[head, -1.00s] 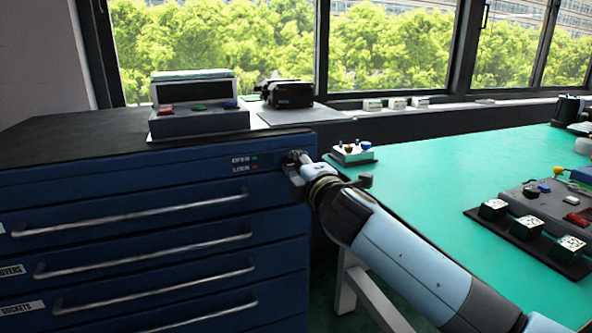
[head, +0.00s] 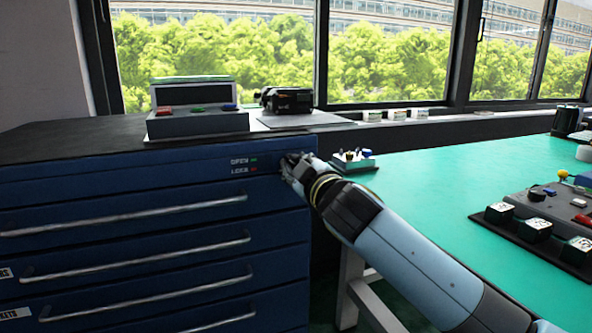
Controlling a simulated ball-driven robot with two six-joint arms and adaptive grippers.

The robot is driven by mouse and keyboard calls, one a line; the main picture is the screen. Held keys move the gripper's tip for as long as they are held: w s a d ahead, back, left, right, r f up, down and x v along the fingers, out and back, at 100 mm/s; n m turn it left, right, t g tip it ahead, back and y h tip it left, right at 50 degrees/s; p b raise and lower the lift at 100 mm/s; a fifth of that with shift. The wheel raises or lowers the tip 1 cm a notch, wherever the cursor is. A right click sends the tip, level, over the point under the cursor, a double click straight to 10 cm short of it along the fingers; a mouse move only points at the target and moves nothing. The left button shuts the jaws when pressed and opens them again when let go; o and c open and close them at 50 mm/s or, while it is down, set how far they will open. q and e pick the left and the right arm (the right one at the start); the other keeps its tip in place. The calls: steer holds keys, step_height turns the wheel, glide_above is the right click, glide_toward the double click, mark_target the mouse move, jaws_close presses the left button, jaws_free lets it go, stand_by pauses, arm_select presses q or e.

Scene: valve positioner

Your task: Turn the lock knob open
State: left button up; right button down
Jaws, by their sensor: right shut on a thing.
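The blue drawer cabinet (head: 130,195) fills the left of the head view. Near the right end of its top front panel are the OPEN and LOCK marks (head: 243,165), with a small green dot and a small red dot. My right gripper (head: 290,162) is at the panel just right of these marks. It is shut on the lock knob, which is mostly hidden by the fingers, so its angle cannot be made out. My left gripper is not in view.
A grey box with coloured buttons (head: 196,121) and a black device (head: 287,100) stand on the cabinet top. Right of the cabinet is a green-topped bench (head: 430,185) with a small tray of parts (head: 352,160) and a dark fixture (head: 545,209). Long drawer handles (head: 125,214) stick out below.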

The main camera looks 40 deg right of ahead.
steer(key=shift+f+m, duration=0.15)
steer(key=shift+m, duration=0.15)
steer(key=c, duration=1.4)
jaws_free()
steer(key=shift+c, duration=0.2)
steer(key=v, duration=1.2)
